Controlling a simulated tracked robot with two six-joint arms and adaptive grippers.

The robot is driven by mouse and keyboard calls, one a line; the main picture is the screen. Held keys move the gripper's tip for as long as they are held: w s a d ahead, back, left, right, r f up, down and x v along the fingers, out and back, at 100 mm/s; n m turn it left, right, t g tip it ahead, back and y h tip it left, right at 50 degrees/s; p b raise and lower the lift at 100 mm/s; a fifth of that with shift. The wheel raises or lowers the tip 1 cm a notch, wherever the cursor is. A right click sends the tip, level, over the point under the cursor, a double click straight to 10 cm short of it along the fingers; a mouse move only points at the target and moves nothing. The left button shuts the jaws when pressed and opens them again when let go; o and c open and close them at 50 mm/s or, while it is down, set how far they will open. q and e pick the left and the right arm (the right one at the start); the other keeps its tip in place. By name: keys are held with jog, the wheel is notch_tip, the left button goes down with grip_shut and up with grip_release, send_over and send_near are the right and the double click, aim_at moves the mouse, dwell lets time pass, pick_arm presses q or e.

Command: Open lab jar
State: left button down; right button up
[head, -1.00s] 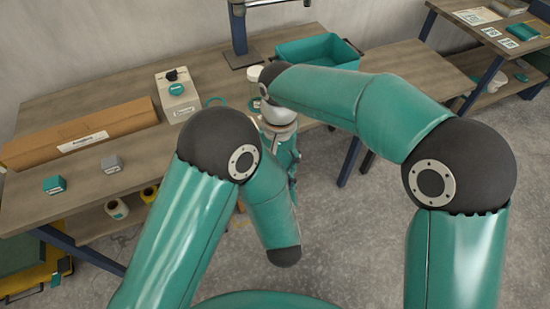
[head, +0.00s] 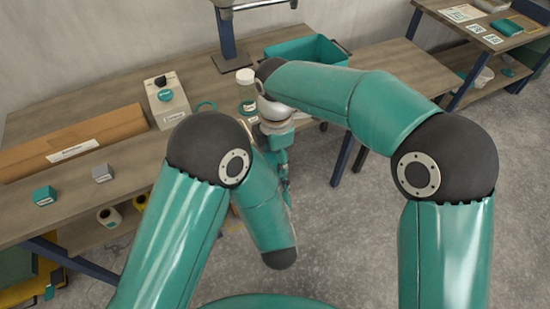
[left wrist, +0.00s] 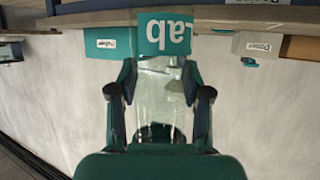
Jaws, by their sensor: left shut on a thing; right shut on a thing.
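In the left wrist view, which is upside down, a clear glass lab jar (left wrist: 160,95) with a large teal "Lab" label (left wrist: 176,34) is between the fingers of my left gripper (left wrist: 160,98). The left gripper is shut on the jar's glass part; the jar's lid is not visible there. In the head view a white-lidded jar (head: 245,90) with a teal band is near the table's front edge; I cannot tell if it is the same jar. My right gripper (head: 284,170) hangs in front of the table edge, shut; what it holds is hidden.
The table's right part is clear. A lower shelf holds rolls.

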jog(key=shift+s, duration=0.25)
dwell(0.4)
jog(key=shift+r, duration=0.1)
jog(key=shift+w+r, duration=0.1)
jog(key=shift+r, duration=0.9)
